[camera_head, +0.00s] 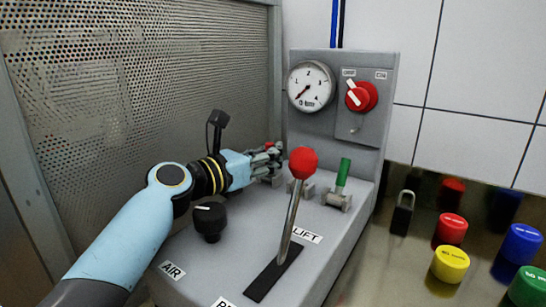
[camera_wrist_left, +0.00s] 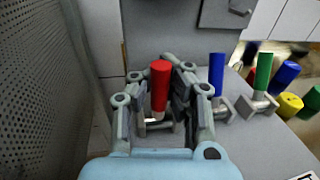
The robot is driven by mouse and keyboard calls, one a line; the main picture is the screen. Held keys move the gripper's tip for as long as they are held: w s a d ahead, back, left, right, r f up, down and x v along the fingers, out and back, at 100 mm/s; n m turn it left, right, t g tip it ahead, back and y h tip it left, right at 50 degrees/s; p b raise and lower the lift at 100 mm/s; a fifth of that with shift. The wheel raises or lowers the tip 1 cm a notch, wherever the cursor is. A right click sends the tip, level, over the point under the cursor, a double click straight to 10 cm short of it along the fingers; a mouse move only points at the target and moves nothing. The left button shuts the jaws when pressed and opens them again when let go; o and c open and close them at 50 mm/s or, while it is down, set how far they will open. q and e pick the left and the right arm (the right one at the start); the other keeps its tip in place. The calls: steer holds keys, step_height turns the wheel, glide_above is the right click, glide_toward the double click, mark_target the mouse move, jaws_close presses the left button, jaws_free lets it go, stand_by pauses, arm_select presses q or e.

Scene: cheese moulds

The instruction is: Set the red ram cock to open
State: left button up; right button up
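The red ram cock handle (camera_wrist_left: 159,82) stands upright in the left wrist view, on a grey metal valve body. In the head view it is almost wholly hidden behind my left gripper (camera_head: 268,156). In the wrist view the fingers of my left gripper (camera_wrist_left: 157,78) stand on both sides of the red handle, with a narrow gap visible, so they look open around it. I cannot tell whether either finger touches it. My right gripper is not in view.
A blue cock (camera_wrist_left: 217,72) and a green cock (camera_head: 343,172) stand right of the red one. The red-balled lever (camera_head: 303,163), black knob (camera_head: 210,220), gauge (camera_head: 311,86) and red switch (camera_head: 361,96) are nearby. A padlock (camera_head: 402,213) and coloured moulds stand right. A perforated panel (camera_head: 130,90) is left.

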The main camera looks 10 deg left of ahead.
arm_select(q)
steer(key=o, duration=0.4)
steer(key=shift+s+a, duration=0.2)
steer(key=o, duration=0.3)
steer(key=shift+w+d, duration=0.1)
steer(key=shift+o, duration=0.2)
steer(key=v, duration=1.2)
steer(key=shift+f, duration=0.1)
